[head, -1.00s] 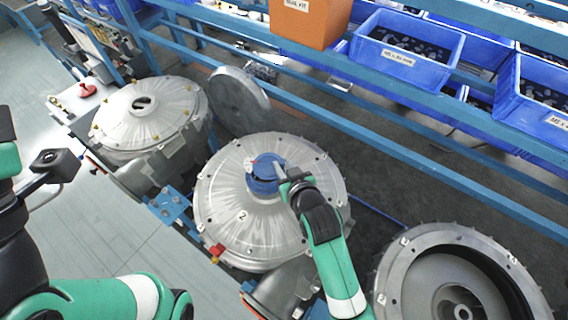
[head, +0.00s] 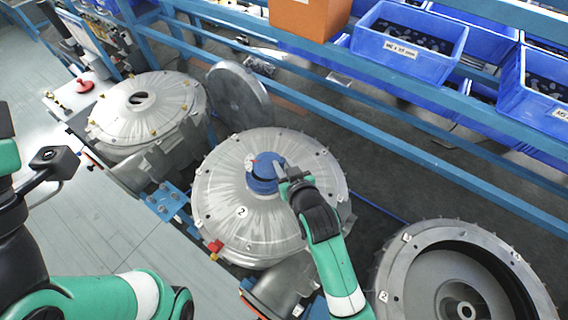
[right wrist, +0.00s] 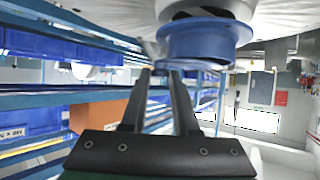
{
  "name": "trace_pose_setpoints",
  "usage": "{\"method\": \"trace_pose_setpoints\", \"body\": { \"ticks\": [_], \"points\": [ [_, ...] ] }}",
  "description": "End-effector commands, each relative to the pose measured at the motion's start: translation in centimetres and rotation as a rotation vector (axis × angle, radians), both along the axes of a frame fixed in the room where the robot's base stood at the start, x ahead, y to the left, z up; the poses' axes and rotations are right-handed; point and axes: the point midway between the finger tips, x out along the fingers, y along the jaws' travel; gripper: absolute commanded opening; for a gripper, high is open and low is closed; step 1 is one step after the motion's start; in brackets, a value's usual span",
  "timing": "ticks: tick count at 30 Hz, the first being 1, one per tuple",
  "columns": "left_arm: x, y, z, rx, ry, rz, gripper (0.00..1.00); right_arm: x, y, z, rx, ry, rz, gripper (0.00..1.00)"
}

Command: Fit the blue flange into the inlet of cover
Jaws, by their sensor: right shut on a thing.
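The blue flange (head: 264,178) is a short ring with a wide rim. It is at the central inlet of the silvery round cover marked 2 (head: 225,225) in the head view. My right gripper (head: 284,172) is shut on the flange's right edge. In the right wrist view, the flange (right wrist: 200,42) is at the tips of my right gripper's fingers (right wrist: 170,75), against the pale cover with a dark opening behind it. I cannot tell how deep it sits. My left arm shows at the left of the head view, but its gripper does not show.
A second silvery cover (head: 165,100) stands at upper left, beside a leaning grey disc (head: 240,98). An open round housing (head: 410,265) is at lower right. Blue bins (head: 408,45) and an orange box (head: 310,15) are on the blue rack behind.

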Motion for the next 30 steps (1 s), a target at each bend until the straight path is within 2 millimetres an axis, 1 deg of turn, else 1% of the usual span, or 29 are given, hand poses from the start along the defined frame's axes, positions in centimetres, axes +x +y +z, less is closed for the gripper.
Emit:
{"method": "trace_pose_setpoints", "body": {
  "ticks": [8, 21, 30],
  "points": [
    [0.0, 0.0, 0.0, 0.0, 0.0, 0.0, 0.5, 0.0, 0.0, 0.1, 0.001, -0.002, 0.0, 0.0],
    [0.0, 0.0, -0.7, 0.0, 0.0, 0.0, 0.5, 0.0, 0.0, -0.9, 0.001, -0.002, 0.0, 0.0],
    [0.0, 0.0, -0.7, 0.0, 0.0, 0.0, 0.5, 0.0, 0.0, -1.0, 0.001, -0.002, 0.0, 0.0]
  ]
}}
